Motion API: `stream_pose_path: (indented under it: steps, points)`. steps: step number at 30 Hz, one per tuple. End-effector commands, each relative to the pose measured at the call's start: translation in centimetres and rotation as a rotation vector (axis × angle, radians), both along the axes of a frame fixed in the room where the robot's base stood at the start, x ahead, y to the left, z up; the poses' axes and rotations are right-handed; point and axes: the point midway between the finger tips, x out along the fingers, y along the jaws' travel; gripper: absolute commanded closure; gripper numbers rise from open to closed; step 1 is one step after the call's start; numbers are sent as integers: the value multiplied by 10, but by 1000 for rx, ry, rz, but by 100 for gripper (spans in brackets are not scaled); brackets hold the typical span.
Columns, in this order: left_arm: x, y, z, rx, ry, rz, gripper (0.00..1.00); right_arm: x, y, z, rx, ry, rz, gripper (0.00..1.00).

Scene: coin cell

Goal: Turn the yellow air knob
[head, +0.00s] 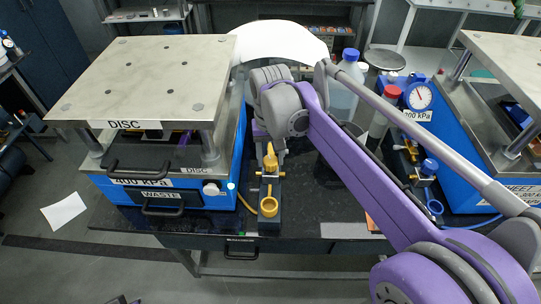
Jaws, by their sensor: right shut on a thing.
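The yellow air knob (270,161) stands upright on a dark mount at the right side of the left blue press (205,193). A yellow ring-shaped cup (268,206) is on the same mount, in front of it. My right arm reaches in from the lower right and bends down behind the knob. My right gripper (271,147) is at the top of the knob and appears shut on it. The fingertips are small and partly hidden by the wrist, so the exact grip is hard to see. My left gripper is not in view.
The left press has a wide metal top plate (150,75) and black handles. A second blue station with a pressure gauge (419,96) and a blue knob (429,166) stands at the right. Bottles (385,112) stand between the stations, behind my right arm. The dark bench front (310,215) is clear.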

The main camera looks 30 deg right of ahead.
Motion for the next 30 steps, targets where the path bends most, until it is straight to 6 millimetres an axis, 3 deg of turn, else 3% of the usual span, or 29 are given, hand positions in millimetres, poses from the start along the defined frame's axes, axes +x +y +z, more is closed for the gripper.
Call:
stream_pose_path:
  steps: [15,30]
  points:
    - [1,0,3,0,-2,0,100,0,0,0,0,0,-302,100]
    - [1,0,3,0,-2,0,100,0,0,0,0,0,-345,100]
